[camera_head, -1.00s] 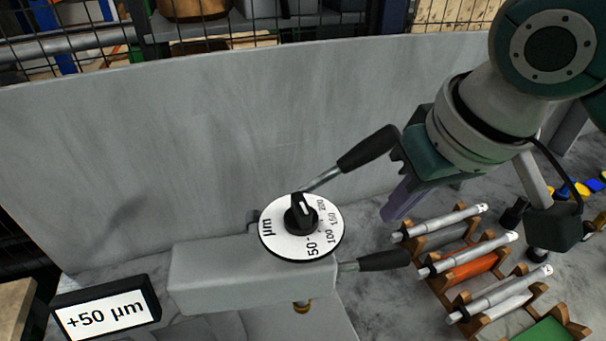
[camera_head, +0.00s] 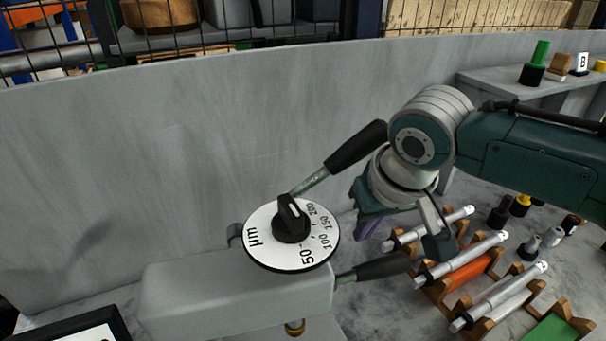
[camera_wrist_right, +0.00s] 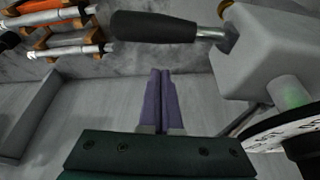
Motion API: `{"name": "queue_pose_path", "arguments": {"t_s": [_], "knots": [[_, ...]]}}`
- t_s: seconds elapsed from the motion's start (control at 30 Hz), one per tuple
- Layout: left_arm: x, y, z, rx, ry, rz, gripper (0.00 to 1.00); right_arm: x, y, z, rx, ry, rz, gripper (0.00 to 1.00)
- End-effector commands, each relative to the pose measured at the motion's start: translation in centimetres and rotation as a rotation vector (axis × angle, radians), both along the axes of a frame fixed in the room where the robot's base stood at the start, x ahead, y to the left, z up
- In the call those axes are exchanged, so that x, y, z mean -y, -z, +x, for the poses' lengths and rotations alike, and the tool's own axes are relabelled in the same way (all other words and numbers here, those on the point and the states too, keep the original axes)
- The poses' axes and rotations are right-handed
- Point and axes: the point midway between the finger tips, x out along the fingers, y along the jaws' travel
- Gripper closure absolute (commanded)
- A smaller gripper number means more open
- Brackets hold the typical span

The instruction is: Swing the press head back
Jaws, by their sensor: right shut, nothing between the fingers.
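The press head is a pale grey block (camera_head: 205,292) with a round white dial (camera_head: 270,250) marked in µm and a black knob on top. A black-gripped lever (camera_head: 355,147) slants up right beside the dial. A second black handle (camera_head: 375,268) sticks out right from the block. In the right wrist view a black handle (camera_wrist_right: 153,27) joins the grey block (camera_wrist_right: 265,50). My right gripper (camera_head: 366,228) is mostly hidden behind its wrist in the head view. Its purple fingers (camera_wrist_right: 160,78) are shut and empty, pointing toward the handle without gripping it. My left gripper is out of view.
A rack (camera_head: 470,290) with several silver shafts stands right of the handle. A display box (camera_head: 75,328) is at the lower left. A grey wall panel (camera_head: 150,150) runs behind. A shelf (camera_head: 500,85) with small items is at the back right.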

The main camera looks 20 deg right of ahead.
Motion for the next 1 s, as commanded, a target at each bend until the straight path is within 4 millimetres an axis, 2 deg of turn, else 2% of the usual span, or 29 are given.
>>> {"name": "queue_pose_path", "arguments": {"t_s": [0.03, 0.23, 0.67, 1.0], "knots": [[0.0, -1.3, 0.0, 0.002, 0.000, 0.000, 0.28, 0.0, -0.5, -0.9, -0.003, -0.002, -0.001, 1.00], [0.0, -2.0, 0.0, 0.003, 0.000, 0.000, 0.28, -0.2, 0.3, -2.4, -0.001, -0.001, -0.001, 1.00], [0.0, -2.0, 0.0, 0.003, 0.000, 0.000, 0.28, -0.2, 0.5, -2.6, 0.001, 0.001, -0.001, 1.00], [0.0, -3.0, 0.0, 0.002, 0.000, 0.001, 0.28, -0.2, 0.5, -3.5, -0.002, 0.059, 0.001, 1.00]]}}
